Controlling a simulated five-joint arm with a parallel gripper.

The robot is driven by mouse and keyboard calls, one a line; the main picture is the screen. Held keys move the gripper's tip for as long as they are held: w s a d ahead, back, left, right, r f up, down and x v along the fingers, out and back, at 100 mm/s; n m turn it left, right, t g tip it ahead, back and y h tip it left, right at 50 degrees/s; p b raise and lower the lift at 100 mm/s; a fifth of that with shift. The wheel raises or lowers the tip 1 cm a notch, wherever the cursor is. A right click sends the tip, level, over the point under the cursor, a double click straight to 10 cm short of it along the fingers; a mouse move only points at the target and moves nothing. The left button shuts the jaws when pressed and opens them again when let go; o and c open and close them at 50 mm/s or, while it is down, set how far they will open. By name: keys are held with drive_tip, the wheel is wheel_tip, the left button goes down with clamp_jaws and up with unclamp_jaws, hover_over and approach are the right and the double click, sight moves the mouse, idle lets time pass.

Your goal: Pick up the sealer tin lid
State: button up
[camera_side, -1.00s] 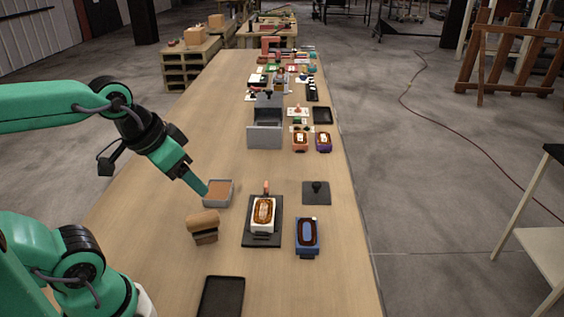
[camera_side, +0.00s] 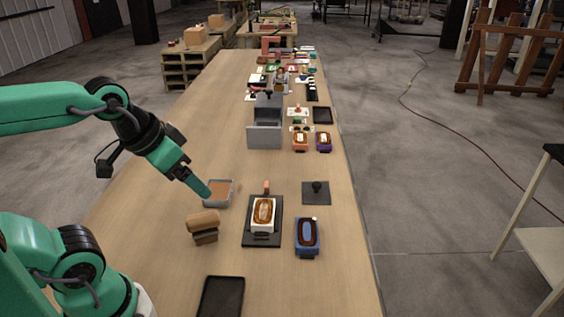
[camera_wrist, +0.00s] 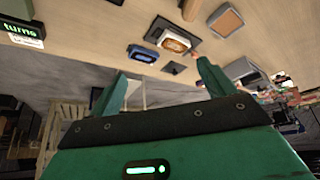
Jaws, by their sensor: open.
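A dark grey square plate with a black knob (camera_side: 316,192), which looks like the sealer tin lid, lies flat on the table right of centre. In the wrist view a small dark square that seems to be the lid (camera_wrist: 173,68) shows between the fingers, some way off. A grey open tin with brown contents (camera_side: 218,194) stands to its left; it also shows in the wrist view (camera_wrist: 225,20). My gripper (camera_side: 208,191) is by the tin in the side view, left of and apart from the lid. Its fingers (camera_wrist: 160,85) are spread with nothing between them.
Between tin and lid is a white block with a brown top (camera_side: 263,214) on a black plate. A blue block (camera_side: 307,236) is in front of the lid. A brown block (camera_side: 203,226) and a black tray (camera_side: 221,297) are nearer. A grey bin (camera_side: 265,136) stands farther back.

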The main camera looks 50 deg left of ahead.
drive_tip(key=shift+o, duration=1.4)
drive_tip(key=w+r+m+g, duration=0.25)
drive_tip(key=w+m, duration=1.05)
drive_tip(key=w, duration=0.7)
drive_tip(key=w+f+m+g, duration=0.3)
drive_tip(key=w+f+m, duration=1.1)
drive_tip(key=w+f, duration=0.4)
drive_tip(key=shift+d+f, duration=0.25)
drive_tip(key=shift+f, duration=0.35)
